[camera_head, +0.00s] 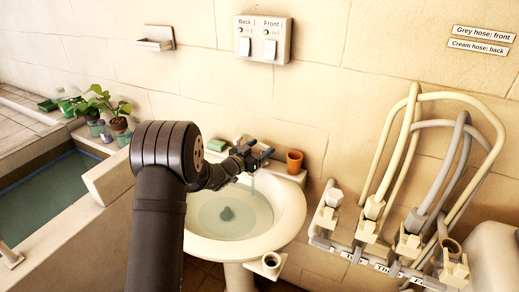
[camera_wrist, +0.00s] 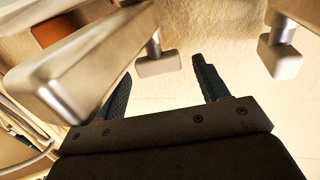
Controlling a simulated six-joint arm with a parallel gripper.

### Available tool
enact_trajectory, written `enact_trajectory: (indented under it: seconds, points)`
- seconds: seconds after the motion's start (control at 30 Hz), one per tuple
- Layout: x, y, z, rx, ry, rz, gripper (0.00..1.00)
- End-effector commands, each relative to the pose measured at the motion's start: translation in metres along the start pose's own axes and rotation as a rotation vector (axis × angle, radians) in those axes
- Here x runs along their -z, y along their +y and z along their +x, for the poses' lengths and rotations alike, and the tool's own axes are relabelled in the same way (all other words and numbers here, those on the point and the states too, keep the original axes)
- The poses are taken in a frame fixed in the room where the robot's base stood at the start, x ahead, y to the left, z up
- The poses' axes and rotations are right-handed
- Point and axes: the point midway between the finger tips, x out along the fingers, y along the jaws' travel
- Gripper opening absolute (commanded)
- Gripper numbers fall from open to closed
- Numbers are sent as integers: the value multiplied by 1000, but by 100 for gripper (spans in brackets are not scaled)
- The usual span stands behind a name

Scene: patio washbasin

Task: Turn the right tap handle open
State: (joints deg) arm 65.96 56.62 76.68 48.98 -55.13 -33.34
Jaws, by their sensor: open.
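The white washbasin (camera_head: 284,215) stands against the wall with water in its bowl. My gripper (camera_head: 262,154) is over the basin's back edge at the tap and hides most of it; a thin grey spout (camera_head: 253,187) shows below. In the wrist view my gripper (camera_wrist: 162,72) is open, its two dark fingers apart. A small pale block on a metal stem (camera_wrist: 157,66) appears in the gap between the fingertips; contact cannot be told. A long pale bar (camera_wrist: 65,80) is close at left, and another stemmed block (camera_wrist: 281,60) is at right. Which one is the right handle is unclear.
A terracotta cup (camera_head: 294,161) stands right of the tap, and a green sponge (camera_head: 216,145) lies left of it. A hose rack (camera_head: 340,248) with hoses is farther right. A switch box (camera_head: 263,39) is on the wall above. Potted plants (camera_head: 118,122) stand at left.

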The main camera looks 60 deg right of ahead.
Motion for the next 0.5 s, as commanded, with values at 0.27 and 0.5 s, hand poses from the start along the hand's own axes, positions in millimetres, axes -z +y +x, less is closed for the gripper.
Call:
enact_trajectory:
  seconds: [0.27, 0.5]
  points:
    - [0, 0, 0, 0, 0, 0, 44]
    - [0, 0, 0, 4, 1, 0, 23]
